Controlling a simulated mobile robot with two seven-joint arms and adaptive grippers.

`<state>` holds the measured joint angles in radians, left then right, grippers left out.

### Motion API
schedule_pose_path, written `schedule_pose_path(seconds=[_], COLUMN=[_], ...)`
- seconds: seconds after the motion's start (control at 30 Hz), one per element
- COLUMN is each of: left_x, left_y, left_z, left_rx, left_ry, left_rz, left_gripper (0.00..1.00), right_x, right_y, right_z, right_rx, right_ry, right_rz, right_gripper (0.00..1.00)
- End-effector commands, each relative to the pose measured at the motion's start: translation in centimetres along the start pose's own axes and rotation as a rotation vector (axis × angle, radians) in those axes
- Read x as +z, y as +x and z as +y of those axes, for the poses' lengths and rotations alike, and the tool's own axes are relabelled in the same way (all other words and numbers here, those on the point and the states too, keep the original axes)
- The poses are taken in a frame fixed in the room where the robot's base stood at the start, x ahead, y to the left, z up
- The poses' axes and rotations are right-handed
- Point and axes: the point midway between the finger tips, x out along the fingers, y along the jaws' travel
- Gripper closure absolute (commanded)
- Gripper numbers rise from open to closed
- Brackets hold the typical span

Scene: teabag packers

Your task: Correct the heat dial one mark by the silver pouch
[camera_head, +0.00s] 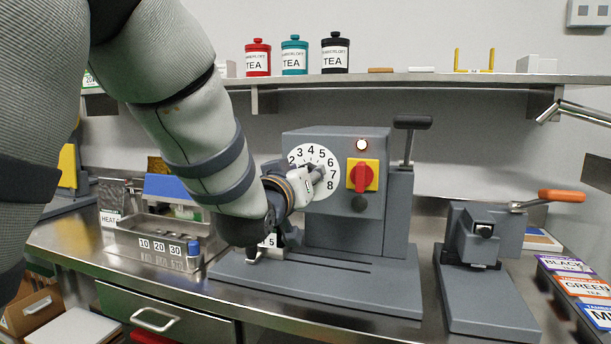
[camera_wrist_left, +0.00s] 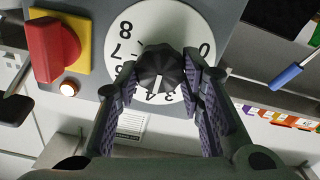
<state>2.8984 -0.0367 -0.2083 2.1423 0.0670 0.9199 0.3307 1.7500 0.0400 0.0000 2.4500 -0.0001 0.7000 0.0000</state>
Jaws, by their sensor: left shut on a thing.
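The heat dial (camera_head: 326,191) is a white disc with black numbers on the front of a grey machine (camera_head: 350,228). It also shows, turned over, in the left wrist view (camera_wrist_left: 150,18). My left gripper (camera_head: 318,173) is shut on the dark ribbed knob (camera_wrist_left: 159,66) at the dial's centre, one finger on each side. The knob's white line points down in the wrist view, near the 3 and 4. The fingers and wrist hide part of the dial in the head view. My right gripper is out of view.
A red switch on a yellow plate (camera_head: 363,175) and a lit lamp (camera_head: 361,145) are close right of the dial. A lever (camera_head: 409,140) rises beyond. A press with an orange handle (camera_head: 480,245) stands right. A metal tray (camera_head: 160,246) with number tags lies left.

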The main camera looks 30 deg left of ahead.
Motion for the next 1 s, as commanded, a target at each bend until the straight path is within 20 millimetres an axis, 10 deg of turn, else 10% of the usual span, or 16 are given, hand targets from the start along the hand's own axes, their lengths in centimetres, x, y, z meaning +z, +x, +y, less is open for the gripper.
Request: schedule_pose_path(seconds=[0.1,0.13,0.23,0.7,1.0], left_x=[-0.09,-0.08,-0.07,0.0,0.06], left_y=[0.05,0.05,0.04,0.01,0.25], left_z=[0.03,0.03,0.03,0.06,0.22], left_rx=[0.001,0.001,0.001,0.001,0.001], left_ry=[0.0,0.001,0.001,0.031,0.535], left_rz=[0.003,0.003,0.002,0.0,0.0], left_gripper=[0.93,0.63,0.45,0.45,0.45], right_x=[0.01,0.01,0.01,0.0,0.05], right_y=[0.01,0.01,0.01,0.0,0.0], right_z=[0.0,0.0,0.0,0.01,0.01], right_rx=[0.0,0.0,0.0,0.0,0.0], right_ry=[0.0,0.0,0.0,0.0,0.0], right_rz=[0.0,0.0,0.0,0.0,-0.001], right_gripper=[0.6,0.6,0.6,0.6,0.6])
